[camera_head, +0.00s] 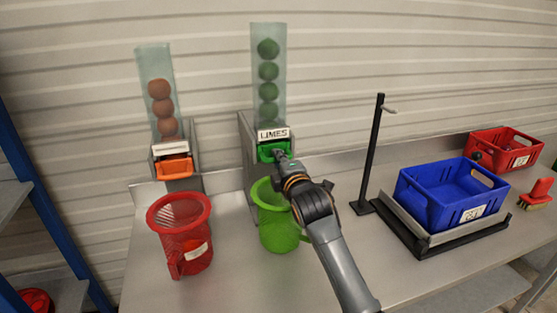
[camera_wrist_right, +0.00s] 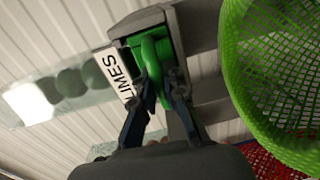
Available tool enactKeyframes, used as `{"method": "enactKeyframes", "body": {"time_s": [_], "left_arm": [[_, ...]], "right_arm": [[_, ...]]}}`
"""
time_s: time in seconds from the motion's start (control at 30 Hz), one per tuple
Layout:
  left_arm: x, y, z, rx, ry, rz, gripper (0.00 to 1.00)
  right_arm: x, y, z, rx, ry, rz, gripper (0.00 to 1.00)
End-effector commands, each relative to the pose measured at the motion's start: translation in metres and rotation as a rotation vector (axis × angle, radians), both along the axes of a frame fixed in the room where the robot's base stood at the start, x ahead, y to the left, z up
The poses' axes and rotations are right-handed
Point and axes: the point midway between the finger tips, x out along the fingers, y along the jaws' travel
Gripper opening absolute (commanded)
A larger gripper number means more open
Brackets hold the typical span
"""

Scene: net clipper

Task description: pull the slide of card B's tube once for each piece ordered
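A clear tube of green balls (camera_head: 268,72) stands at the back, with a card reading LIMES (camera_head: 273,134) above its green slide (camera_head: 265,151). The slide (camera_wrist_right: 152,58) and card (camera_wrist_right: 116,72) also show in the right wrist view. My right gripper (camera_head: 279,156) is at this slide; its fingers (camera_wrist_right: 159,88) close in on the green handle from both sides. A second tube of brown-orange balls (camera_head: 160,92) stands to the left, with an orange slide (camera_head: 174,168); its card is unreadable. No letter B is legible. My left gripper is out of view.
A green mesh basket (camera_head: 275,233) stands under the limes tube, and a red one (camera_head: 181,214) under the other. A black post (camera_head: 372,150), a blue crate (camera_head: 438,212) on a black-framed stand, a red crate (camera_head: 511,163) and a red brush (camera_head: 538,190) are on the right.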

Motion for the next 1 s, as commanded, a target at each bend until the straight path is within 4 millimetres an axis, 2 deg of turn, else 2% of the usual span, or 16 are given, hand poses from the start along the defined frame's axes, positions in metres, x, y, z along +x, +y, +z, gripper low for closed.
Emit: {"method": "enactKeyframes", "body": {"time_s": [0.27,1.0], "left_arm": [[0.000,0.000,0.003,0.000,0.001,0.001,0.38],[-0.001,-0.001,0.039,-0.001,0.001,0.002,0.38]], "right_arm": [[-0.002,-0.001,0.000,0.000,0.001,0.000,0.00],[-0.051,-0.017,0.000,-0.003,0.004,-0.001,0.00]]}}
